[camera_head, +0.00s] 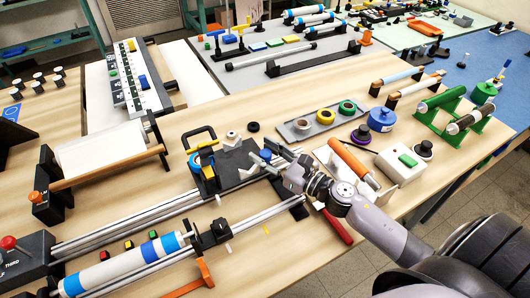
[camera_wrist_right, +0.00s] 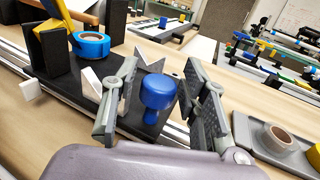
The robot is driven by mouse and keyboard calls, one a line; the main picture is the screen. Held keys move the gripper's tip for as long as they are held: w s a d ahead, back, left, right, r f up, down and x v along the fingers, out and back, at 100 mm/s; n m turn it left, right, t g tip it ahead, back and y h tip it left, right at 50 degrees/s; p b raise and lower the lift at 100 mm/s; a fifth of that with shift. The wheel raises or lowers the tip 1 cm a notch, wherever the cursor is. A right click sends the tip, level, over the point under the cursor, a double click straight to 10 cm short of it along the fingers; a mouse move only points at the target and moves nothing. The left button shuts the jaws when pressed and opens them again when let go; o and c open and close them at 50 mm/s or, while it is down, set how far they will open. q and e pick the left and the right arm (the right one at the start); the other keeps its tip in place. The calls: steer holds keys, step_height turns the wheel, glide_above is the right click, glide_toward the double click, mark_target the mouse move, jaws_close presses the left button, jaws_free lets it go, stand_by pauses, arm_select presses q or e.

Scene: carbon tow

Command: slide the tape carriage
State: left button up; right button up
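The tape carriage (camera_head: 232,168) is a black plate riding on two silver rails (camera_head: 130,220). It carries a blue tape roll (camera_head: 195,166) with a yellow part above it, plus a black upright handle frame. A blue knob (camera_wrist_right: 160,92) stands on the carriage's right end; it also shows in the head view (camera_head: 265,155). My right gripper (camera_wrist_right: 162,105) is open, its two grey fingers on either side of the knob with visible gaps. In the head view the right gripper (camera_head: 276,160) is over the carriage's right end. My left gripper is not in view.
A white and blue roller (camera_head: 118,268) lies in front along the rails. A grey tray (camera_head: 320,122) with tape rolls sits behind my right gripper. An orange-handled roller (camera_head: 348,158) and a white box with a green button (camera_head: 402,165) stand to the right.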

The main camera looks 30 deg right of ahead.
steer(key=shift+o, duration=0.3)
steer(key=v, duration=1.2)
steer(key=shift+r, duration=0.1)
